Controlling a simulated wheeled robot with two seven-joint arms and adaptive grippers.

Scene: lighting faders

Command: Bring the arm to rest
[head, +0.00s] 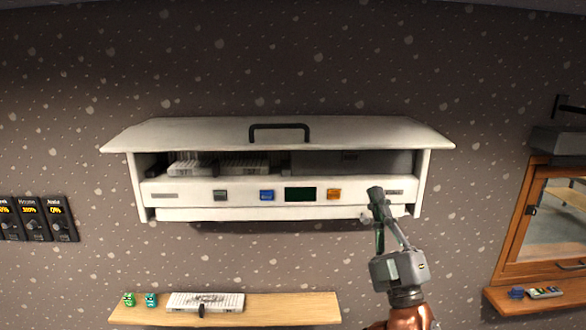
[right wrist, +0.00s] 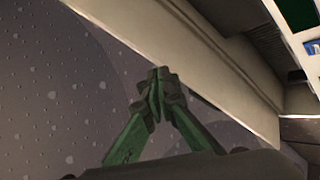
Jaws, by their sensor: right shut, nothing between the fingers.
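My right gripper (head: 376,195) is shut and empty. In the head view it points up in front of the right end of the white wall cabinet (head: 280,213), and its tips overlap the cabinet's lower front. I cannot tell whether they touch it. In the right wrist view the gripper's fingers (right wrist: 157,85) meet at the tips, with the cabinet's pale edge (right wrist: 215,70) beside them. My left gripper is not in view.
The cabinet has a dark handle (head: 279,127) and small coloured buttons. A wooden shelf (head: 285,308) below holds a white slotted block (head: 206,301) and two small figures. Fader panels (head: 35,218) are at left, a wooden-framed window (head: 520,225) at right.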

